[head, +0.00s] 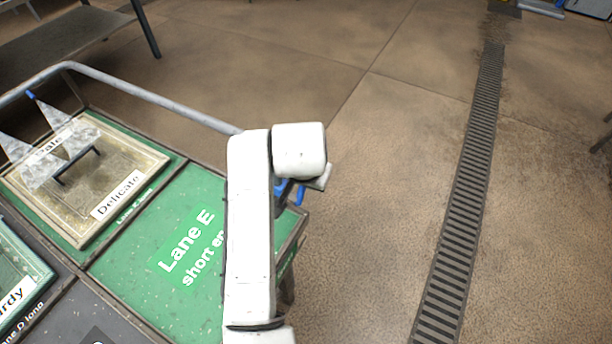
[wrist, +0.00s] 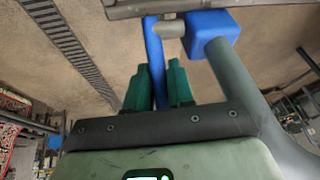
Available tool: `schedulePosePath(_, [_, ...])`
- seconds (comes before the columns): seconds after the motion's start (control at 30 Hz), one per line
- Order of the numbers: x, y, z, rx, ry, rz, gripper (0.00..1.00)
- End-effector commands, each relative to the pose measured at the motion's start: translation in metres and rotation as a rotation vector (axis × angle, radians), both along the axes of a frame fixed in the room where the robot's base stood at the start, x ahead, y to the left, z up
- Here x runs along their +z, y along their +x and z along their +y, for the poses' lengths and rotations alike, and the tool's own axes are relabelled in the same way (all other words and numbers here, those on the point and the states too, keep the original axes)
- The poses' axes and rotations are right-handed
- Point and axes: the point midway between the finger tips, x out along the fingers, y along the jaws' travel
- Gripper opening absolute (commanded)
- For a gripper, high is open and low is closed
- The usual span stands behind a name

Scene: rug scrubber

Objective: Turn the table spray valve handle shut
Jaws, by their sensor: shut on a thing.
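The blue valve handle (wrist: 153,48) is a flat lever in the wrist view, running down from a grey stem between my green fingertips. My gripper (wrist: 158,80) is shut on this handle, with one finger on each side. A blue valve block (wrist: 212,33) sits right of the stem, joined to a grey pipe (wrist: 230,75). In the head view, a blue piece (head: 300,196) of the valve shows beside my white arm at the table's right edge. My arm hides most of the valve and my gripper there.
The green Lane E table top (head: 150,235) lies left of my arm, with a "Delicate" rug board (head: 75,185) and spray cones on it. A grey rail (head: 150,95) runs along its far edge. Open floor with a drain grate (head: 470,150) lies right.

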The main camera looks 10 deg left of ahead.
Motion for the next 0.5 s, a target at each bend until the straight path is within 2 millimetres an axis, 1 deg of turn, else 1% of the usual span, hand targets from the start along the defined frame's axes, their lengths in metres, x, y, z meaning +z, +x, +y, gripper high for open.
schedulePosePath(0.17, [-0.0012,-0.0003,-0.0010,-0.001,-0.001,0.003,0.00])
schedulePosePath(0.2, [-0.0012,-0.0003,-0.0010,-0.001,-0.001,0.003,0.23])
schedulePosePath(0.4, [-0.0009,-0.0001,-0.0007,-0.001,-0.001,0.003,0.42])
schedulePosePath(0.5, [-0.0005,-0.0001,-0.0004,-0.001,0.000,0.003,0.43])
